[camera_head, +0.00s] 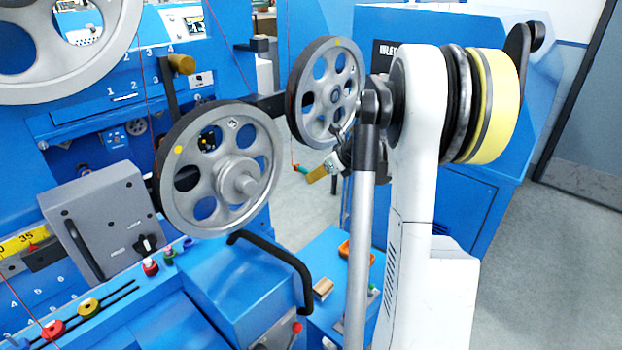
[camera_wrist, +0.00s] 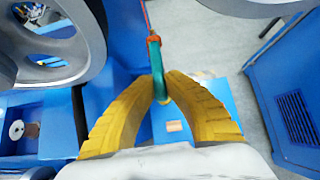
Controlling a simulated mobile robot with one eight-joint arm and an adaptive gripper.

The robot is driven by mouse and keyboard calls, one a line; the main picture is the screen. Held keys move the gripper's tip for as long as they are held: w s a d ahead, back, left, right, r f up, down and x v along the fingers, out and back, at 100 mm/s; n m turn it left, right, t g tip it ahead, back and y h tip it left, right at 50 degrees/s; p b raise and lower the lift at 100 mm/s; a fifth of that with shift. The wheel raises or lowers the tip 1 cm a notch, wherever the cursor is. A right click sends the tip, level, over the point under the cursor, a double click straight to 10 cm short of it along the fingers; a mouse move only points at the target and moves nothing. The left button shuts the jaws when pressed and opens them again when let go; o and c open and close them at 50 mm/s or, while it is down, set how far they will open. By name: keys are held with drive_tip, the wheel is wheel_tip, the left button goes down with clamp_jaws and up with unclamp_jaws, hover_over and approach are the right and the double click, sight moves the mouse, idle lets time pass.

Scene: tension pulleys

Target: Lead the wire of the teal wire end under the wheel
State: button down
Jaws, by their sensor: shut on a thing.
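The teal wire end (camera_wrist: 160,78) has an orange-red collar and stands between my yellow fingertips in the wrist view. My gripper (camera_wrist: 163,92) is shut on it. In the head view, the wire end (camera_head: 301,169) is a small teal spot beside one yellow finger. A thin red wire (camera_head: 291,152) runs up from it, past the left edge of the rear spoked wheel (camera_head: 325,92). My gripper is just below that wheel. A nearer grey spoked wheel (camera_head: 208,165) with a yellow dot stands to the left. My arm hides part of the gripper.
A third large wheel (camera_head: 62,75) is at the upper left. A grey box (camera_head: 100,215) and a black bent handle (camera_head: 285,262) are near the front wheel. A blue cabinet (camera_head: 455,130) stands behind my arm. Open grey floor (camera_head: 560,260) lies to the right.

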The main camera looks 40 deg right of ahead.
drive_tip(key=d+f, duration=0.2)
drive_tip(key=d, duration=0.6)
drive_tip(key=shift+w+d+b, duration=0.2)
drive_tip(key=shift+w+b, duration=0.15)
drive_tip(key=shift+b, duration=0.1)
drive_tip(key=shift+d, duration=0.1)
drive_tip(key=d+f, duration=0.2)
drive_tip(key=d, duration=0.7)
drive_tip(key=shift+w, duration=0.4)
drive_tip(key=shift+d, duration=0.1)
drive_tip(key=d+r+p, duration=0.2)
drive_tip(key=d+p, duration=0.1)
drive_tip(key=d, duration=0.6)
drive_tip(key=shift+w+d, duration=0.2)
drive_tip(key=shift+w, duration=0.2)
